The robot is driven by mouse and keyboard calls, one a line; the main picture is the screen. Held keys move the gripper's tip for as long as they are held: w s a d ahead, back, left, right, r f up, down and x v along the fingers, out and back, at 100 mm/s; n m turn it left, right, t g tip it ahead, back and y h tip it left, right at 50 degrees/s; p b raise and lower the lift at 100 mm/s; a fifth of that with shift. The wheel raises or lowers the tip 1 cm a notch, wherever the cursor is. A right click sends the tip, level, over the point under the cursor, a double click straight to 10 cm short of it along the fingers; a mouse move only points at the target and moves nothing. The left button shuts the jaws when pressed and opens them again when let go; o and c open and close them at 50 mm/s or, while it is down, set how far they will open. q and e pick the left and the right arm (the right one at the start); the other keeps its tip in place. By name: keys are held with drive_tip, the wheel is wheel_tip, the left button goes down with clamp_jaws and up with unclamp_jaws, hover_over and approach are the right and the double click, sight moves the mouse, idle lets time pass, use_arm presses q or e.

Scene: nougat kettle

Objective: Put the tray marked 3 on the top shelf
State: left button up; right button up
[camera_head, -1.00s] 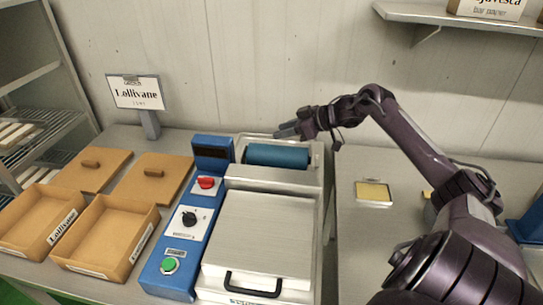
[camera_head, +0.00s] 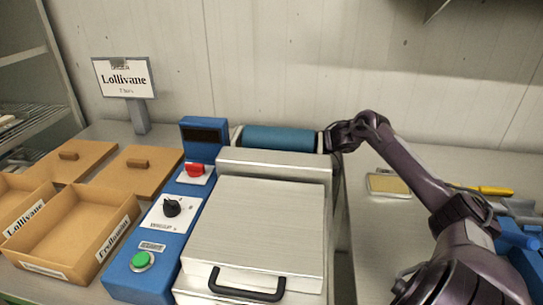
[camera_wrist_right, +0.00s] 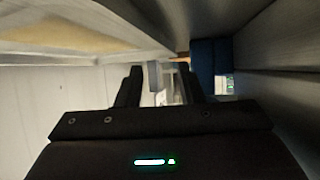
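No tray with a readable 3 shows. A pale tan surface (camera_wrist_right: 70,28) with a grey edge lies close at the upper left of the right wrist view; I cannot tell what it is. My right gripper (camera_wrist_right: 162,82) is open, its two dark fingers apart, with a blurred grey shape between or beyond them. In the head view its arm reaches the right end of the blue roller (camera_head: 278,138), and the fingers are hidden there. A metal rack (camera_head: 28,55) with shelves stands at the far left. My left gripper is out of view.
A steel machine (camera_head: 258,225) with a blue control panel (camera_head: 165,225) stands centre. Open brown boxes (camera_head: 75,235) and flat lids (camera_head: 140,170) lie left, near a sign (camera_head: 125,77). A small tray with yellow content (camera_head: 388,185) and a yellow-handled tool (camera_head: 490,189) lie right.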

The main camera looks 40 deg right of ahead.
drive_tip(key=shift+a+p+x, duration=0.15)
drive_tip(key=shift+p+x, duration=0.15)
drive_tip(key=shift+x, duration=1.45)
drive_tip(key=shift+a+p+x, duration=0.15)
drive_tip(key=shift+p+x, duration=0.15)
drive_tip(key=shift+x, duration=1.45)
drive_tip(key=shift+s, duration=0.2)
clamp_jaws()
drive_tip(key=shift+r, duration=0.1)
